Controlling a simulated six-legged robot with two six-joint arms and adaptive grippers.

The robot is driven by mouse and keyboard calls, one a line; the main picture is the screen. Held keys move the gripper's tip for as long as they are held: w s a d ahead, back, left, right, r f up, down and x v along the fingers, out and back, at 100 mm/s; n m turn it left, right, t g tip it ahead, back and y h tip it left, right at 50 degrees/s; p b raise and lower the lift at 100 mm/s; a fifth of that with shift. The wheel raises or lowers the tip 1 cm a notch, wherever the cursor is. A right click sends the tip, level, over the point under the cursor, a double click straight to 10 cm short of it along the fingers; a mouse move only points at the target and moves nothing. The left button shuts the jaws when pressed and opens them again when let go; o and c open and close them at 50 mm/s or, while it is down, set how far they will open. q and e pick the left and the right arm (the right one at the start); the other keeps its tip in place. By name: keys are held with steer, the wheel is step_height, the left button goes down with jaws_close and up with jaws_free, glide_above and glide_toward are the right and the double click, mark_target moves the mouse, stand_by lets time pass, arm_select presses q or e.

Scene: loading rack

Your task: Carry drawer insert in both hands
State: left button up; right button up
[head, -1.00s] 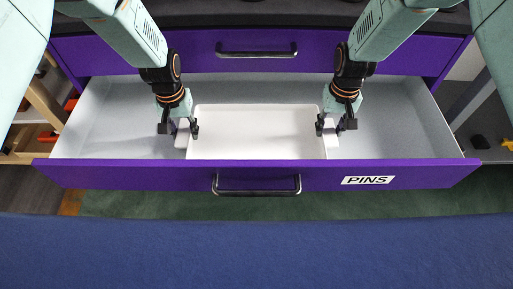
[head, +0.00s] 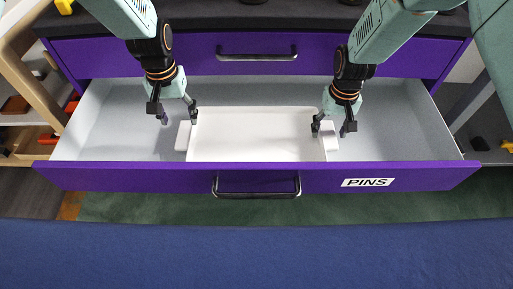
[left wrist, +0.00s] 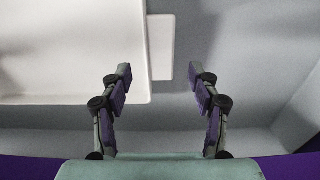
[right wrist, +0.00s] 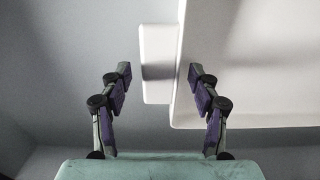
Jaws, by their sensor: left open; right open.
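The white drawer insert (head: 255,135) lies in the open purple-fronted drawer, with a small white tab on each side. The left tab (head: 183,135) and right tab (head: 329,142) show clear of fingers or partly covered. My left gripper (head: 178,118) is open and empty, above and left of the left tab; in the left wrist view its fingers (left wrist: 160,90) stand apart with the tab (left wrist: 161,47) ahead. My right gripper (head: 332,128) is open over the right tab; in the right wrist view the tab (right wrist: 157,64) lies between and beyond the fingers (right wrist: 160,90).
The drawer front (head: 130,177) has a metal handle (head: 257,187) and a PINS label (head: 368,182). A closed purple drawer (head: 350,62) is behind. Bare grey drawer floor lies on both sides of the insert. Shelves stand at left (head: 30,100).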

arm_select(q)
step_height(320, 180, up, 5)
steer(key=shift+f, duration=0.1)
arm_select(e)
step_height(320, 180, up, 12)
stand_by(0.5)
stand_by(0.6)
